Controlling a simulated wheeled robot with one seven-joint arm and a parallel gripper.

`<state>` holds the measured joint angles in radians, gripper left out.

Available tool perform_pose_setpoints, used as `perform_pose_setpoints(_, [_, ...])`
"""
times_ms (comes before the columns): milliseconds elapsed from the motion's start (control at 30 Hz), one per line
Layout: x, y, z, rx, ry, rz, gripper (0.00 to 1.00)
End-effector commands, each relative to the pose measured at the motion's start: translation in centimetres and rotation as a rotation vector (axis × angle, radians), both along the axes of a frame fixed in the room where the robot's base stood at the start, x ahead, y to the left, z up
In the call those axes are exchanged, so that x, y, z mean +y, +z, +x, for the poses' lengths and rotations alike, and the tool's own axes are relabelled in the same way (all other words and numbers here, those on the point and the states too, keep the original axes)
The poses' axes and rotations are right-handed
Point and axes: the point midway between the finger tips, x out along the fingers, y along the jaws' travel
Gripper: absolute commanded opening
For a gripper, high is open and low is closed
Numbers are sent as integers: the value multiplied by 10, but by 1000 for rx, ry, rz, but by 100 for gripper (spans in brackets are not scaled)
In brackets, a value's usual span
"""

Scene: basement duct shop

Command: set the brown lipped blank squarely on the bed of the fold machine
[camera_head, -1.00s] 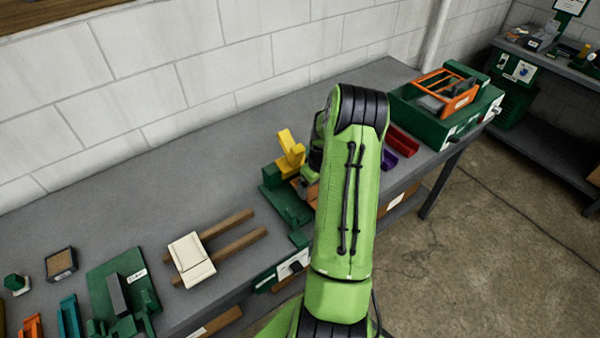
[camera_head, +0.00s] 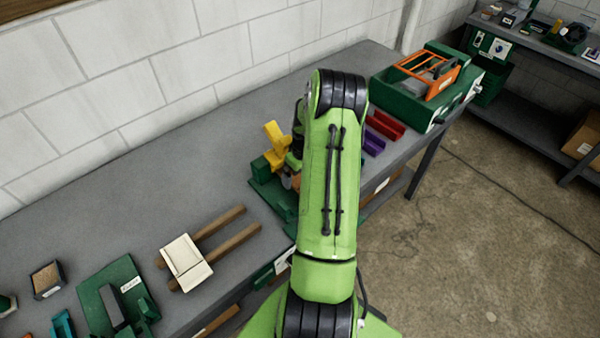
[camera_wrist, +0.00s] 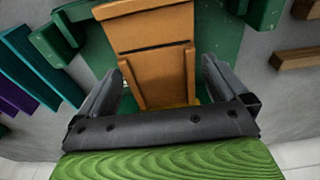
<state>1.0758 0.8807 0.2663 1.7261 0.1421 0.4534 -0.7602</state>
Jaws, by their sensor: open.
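The brown lipped blank (camera_wrist: 150,40) fills the middle of the wrist view, with a dark line across it where its lip begins. It lies over the green bed of the fold machine (camera_wrist: 225,50); I cannot tell whether it rests fully flat or square. My gripper (camera_wrist: 163,76) is open, with one finger on each side of the blank's near part. Whether the fingers touch it is unclear. In the head view, the fold machine (camera_head: 264,197) with its yellow lever (camera_head: 275,147) stands on the bench, and my arm hides most of the blank and my gripper.
Left on the bench are a cream block on two wooden bars (camera_head: 186,262), a green fixture (camera_head: 122,295) and a brown-topped block (camera_head: 46,279). Beyond my arm lie purple and red channels (camera_head: 385,125) and a green machine with an orange frame (camera_head: 425,95). The wall runs behind.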

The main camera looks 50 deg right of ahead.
Motion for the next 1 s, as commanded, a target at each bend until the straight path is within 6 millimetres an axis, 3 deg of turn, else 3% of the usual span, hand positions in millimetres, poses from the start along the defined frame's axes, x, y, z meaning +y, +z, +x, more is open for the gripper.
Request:
perform_pose_setpoints(400, [2,103,-12,-3,0,-5,100])
perform_pose_setpoints(533, [3,118,-14,-1,0,-1,100])
perform_pose_setpoints(767, [9,128,-11,-2,7,-5,100])
perform_pose_setpoints(867, [40,157,3,-11,39,-38,100])
perform_pose_setpoints(1000, [129,222,15,-54,94,-106,100])
